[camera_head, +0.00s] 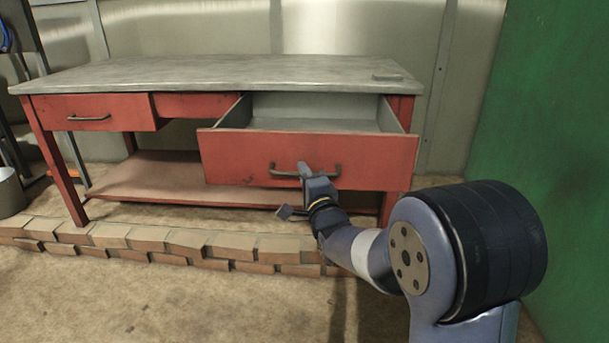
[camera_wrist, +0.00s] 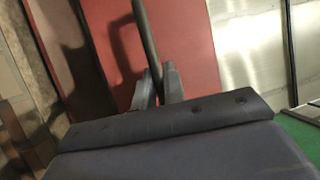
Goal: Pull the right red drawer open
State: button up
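The right red drawer (camera_head: 300,158) stands pulled well out of the workbench, with its empty grey inside showing. Its red front also fills much of the wrist view (camera_wrist: 190,45). A dark bar handle (camera_head: 283,173) crosses the drawer front. The exact contact is partly hidden by the gripper body.
The workbench (camera_head: 220,72) has a grey top with a small flat block at right. A left red drawer (camera_head: 95,112) has its own handle. A low brick row (camera_head: 165,243) lies in front. A green wall (camera_head: 560,120) stands close at right. A bucket (camera_head: 10,193) stands at left.

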jog(key=o, duration=0.4)
jog(key=shift+o, duration=0.2)
jog(key=p+v, duration=0.1)
jog(key=v, duration=1)
jog(key=shift+p, duration=0.35)
jog(key=shift+w+a, duration=0.1)
jog(key=shift+w, duration=0.05)
jog(key=b+x, duration=0.1)
jog(key=x, duration=0.9)
jog(key=shift+w+a+b, duration=0.1)
jog(key=shift+w+b, duration=0.15)
jog(key=shift+b, duration=0.1)
jog(key=shift+w+r, duration=0.1)
jog(key=shift+r, duration=0.05)
jog(key=shift+w, duration=0.3)
